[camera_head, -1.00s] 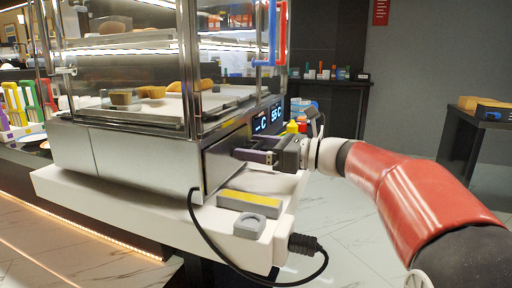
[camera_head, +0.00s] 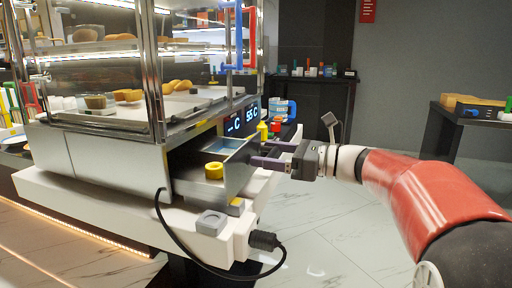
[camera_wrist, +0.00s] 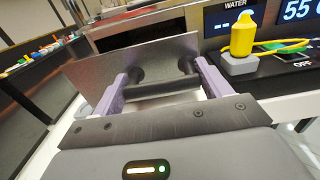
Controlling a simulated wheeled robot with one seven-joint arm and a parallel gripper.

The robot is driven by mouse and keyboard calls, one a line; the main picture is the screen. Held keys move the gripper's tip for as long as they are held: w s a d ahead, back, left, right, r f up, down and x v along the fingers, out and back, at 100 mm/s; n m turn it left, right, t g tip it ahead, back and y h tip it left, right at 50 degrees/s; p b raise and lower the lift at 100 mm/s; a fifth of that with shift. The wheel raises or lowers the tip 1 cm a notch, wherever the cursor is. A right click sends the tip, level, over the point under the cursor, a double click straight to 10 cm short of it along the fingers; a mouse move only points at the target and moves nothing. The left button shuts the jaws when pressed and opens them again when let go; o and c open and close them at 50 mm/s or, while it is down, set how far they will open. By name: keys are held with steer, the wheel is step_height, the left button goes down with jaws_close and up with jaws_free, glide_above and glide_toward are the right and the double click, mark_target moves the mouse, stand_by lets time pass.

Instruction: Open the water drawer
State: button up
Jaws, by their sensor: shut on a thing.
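The water drawer (camera_head: 236,174) of the warming cabinet is pulled well out in the head view. A yellow ring-shaped thing (camera_head: 214,170) shows inside it. Its metal front panel (camera_wrist: 120,62) fills the middle of the wrist view, with a dark bar handle (camera_wrist: 162,87) on it. My gripper (camera_head: 268,155) is at the drawer front, shut on this handle. Its two purple fingers (camera_wrist: 163,88) sit at the two ends of the handle.
The glass cabinet (camera_head: 100,80) with bread stands above the drawer. A black cable (camera_head: 178,235) hangs below it. A yellow bottle-shaped thing (camera_wrist: 243,35) stands near the WATER display. A side table (camera_head: 480,118) is at the right; open floor lies between.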

steer(key=shift+p+v, duration=0.35)
steer(key=shift+v, duration=1.95)
steer(key=o, duration=1.4)
steer(key=v, duration=0.7)
steer(key=shift+s+d, duration=0.1)
steer(key=shift+d, duration=0.3)
